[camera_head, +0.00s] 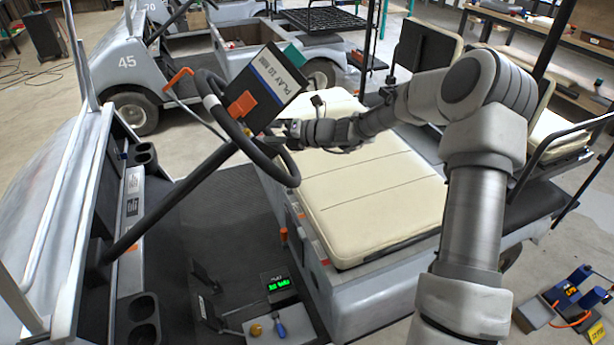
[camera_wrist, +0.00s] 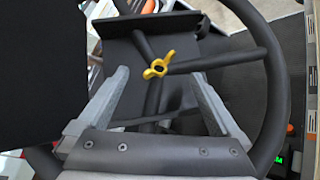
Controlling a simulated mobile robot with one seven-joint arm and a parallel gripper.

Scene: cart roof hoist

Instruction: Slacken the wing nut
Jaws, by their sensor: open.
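The yellow wing nut (camera_wrist: 158,66) shows in the wrist view, on a dark centre part where the spokes of the black steering wheel (camera_wrist: 276,88) meet. Its two wings slant, one up to the right and one down to the left. My gripper (camera_wrist: 160,76) is open, with a grey finger on each side of the nut in the picture and nothing between them. The fingers seem apart from the nut; the remaining depth is hard to judge. In the head view my gripper (camera_head: 279,131) is beside the steering wheel (camera_head: 268,160), and I cannot make out the nut there.
A dark board with lettering (camera_head: 272,86) and an orange clamp (camera_head: 241,104) sit at the wheel. The cream seat (camera_head: 372,190) lies below my arm. A green-lit display box (camera_head: 279,286) stands on the cart floor. The seat top is clear.

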